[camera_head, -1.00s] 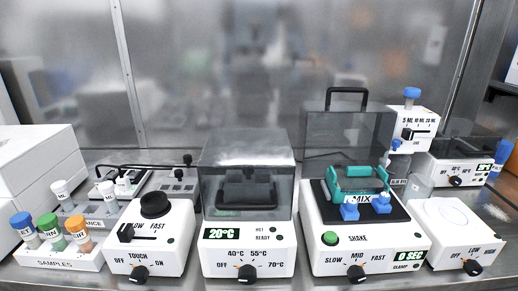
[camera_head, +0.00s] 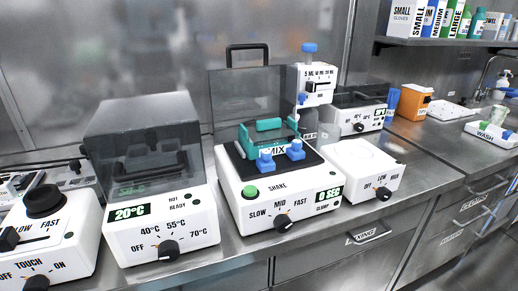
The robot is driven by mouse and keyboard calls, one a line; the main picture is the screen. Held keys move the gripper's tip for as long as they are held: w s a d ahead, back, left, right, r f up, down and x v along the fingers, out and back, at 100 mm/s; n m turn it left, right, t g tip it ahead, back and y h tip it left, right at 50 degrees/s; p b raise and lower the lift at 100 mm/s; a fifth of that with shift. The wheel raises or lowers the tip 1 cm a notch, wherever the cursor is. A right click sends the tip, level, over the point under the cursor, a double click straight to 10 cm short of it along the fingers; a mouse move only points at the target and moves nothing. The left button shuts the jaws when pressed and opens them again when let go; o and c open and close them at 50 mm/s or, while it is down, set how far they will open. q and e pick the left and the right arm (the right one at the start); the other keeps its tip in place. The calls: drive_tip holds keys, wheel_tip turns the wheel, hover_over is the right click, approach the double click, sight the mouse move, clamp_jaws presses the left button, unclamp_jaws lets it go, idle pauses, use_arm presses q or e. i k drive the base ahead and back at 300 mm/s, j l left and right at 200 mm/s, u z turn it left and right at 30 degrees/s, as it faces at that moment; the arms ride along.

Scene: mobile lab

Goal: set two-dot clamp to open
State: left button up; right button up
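The shaker (camera_head: 234,207) stands on the bench in the middle of the view, with its clear lid raised behind it. On its black platform is a teal holder (camera_head: 262,126) with a "MIX" label. Two blue clamps sit at the platform's front, a left one (camera_head: 265,162) and a right one (camera_head: 295,150). Their dots are too small to make out, so I cannot tell which is the two-dot clamp, nor whether either is open. The shaker's display (camera_head: 328,194) reads 0 SEC, with a small "CLAMP" mark below it. Neither of my grippers is in view.
The heater (camera_head: 150,240) with a grey clear cover, reading 20°C, stands left of the shaker. A white flat-topped device (camera_head: 362,170) and a dispenser (camera_head: 318,93) with a blue top stand right. An orange container (camera_head: 413,102) is further right. The bench front edge runs close before the devices.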

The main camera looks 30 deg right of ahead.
sight(296, 153)
drive_tip(key=k+l+z, duration=0.1)
drive_tip(key=l+z, duration=0.15)
drive_tip(key=z, duration=0.25)
drive_tip(key=l+z, duration=0.25)
drive_tip(key=z, duration=0.2)
